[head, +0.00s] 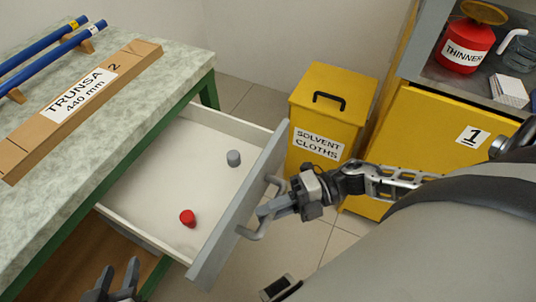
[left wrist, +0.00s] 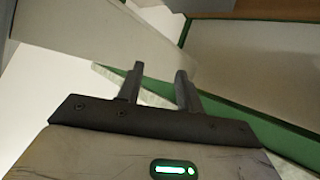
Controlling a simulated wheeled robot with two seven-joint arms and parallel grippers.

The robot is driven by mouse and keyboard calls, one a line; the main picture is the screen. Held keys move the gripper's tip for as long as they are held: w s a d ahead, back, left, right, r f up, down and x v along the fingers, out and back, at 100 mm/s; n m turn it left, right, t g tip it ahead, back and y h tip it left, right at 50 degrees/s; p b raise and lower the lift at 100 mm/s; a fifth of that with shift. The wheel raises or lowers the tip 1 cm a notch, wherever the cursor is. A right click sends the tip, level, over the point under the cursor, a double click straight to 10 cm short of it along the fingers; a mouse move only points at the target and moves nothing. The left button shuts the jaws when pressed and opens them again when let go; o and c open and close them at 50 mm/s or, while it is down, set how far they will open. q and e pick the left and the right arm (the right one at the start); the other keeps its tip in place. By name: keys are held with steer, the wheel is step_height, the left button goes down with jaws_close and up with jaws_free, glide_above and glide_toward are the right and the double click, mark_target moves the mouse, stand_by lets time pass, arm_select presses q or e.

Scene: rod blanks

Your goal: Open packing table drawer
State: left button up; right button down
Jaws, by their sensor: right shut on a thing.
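The packing table drawer (head: 160,175) stands pulled out from under the packing table (head: 135,95). A grey cap (head: 233,158) and a red cap (head: 187,218) lie apart on its white floor. My right gripper (head: 264,208) is shut on the drawer's grey bar handle (head: 250,234), on the drawer's front panel. My left gripper (head: 118,280) is low at the bottom left in the head view, near the table's lower shelf. In the left wrist view its two fingers (left wrist: 160,85) are apart with nothing between them.
A yellow solvent cloths bin (head: 325,115) stands behind the drawer front. A yellow cabinet (head: 435,145) with a red thinner can (head: 464,45) above it is at the right.

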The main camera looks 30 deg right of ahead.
steer(key=shift+s+d, duration=0.15)
steer(key=c, duration=1.4)
jaws_free()
steer(key=shift+o, duration=0.2)
steer(key=v, duration=1.6)
